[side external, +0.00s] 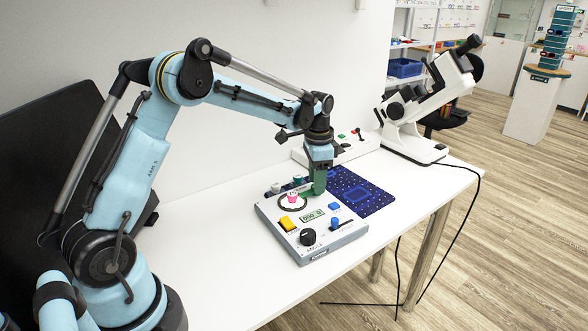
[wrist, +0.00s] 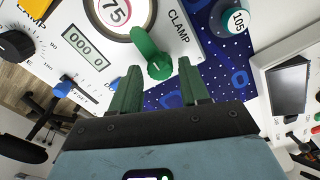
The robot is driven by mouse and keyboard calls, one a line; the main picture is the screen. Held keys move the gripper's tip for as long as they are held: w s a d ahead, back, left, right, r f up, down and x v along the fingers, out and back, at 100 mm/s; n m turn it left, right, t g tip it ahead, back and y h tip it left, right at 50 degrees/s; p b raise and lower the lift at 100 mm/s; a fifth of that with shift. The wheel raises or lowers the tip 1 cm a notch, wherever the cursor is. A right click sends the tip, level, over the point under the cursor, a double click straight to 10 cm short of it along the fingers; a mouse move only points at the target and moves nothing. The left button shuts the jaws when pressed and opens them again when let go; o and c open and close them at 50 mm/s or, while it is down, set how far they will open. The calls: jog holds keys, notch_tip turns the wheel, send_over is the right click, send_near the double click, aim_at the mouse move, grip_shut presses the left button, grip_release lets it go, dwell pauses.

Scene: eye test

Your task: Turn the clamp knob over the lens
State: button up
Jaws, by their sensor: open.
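The clamp knob (wrist: 159,68) is green, with a green arm reaching from it toward the lens; the word CLAMP is printed beside it. The round lens (wrist: 148,18) has a dark ring and a pale centre with a pink 75. It also shows in the side view (side external: 292,204) on the grey control box (side external: 330,246). My gripper (wrist: 158,80) is open, with its two green fingertips on either side of the knob in the picture. I cannot tell whether they touch it. In the side view my gripper (side external: 316,187) is low over the box's far edge, and the knob is hard to separate from the green fingers.
The box carries a display (wrist: 83,46), a black dial (wrist: 15,45), a yellow button (side external: 289,223) and a blue slider (wrist: 62,89). A dotted blue mat (side external: 378,199) lies beside it. A white instrument (side external: 425,100) stands at the table's far end. The front table area is clear.

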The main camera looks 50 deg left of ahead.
notch_tip(320, 180, up, 11)
dwell(0.4)
jog(key=shift+s, duration=0.1)
jog(key=s+d+r+n+t, duration=0.3)
jog(key=s+d+t, duration=0.1)
jog(key=s+d, duration=0.5)
jog(key=s+d+f+n+t, duration=0.2)
jog(key=s+f, duration=0.3)
jog(key=s, duration=0.4)
jog(key=shift+s+d+t, duration=0.3)
jog(key=shift+d+t, duration=0.05)
jog(key=shift+t, duration=0.25)
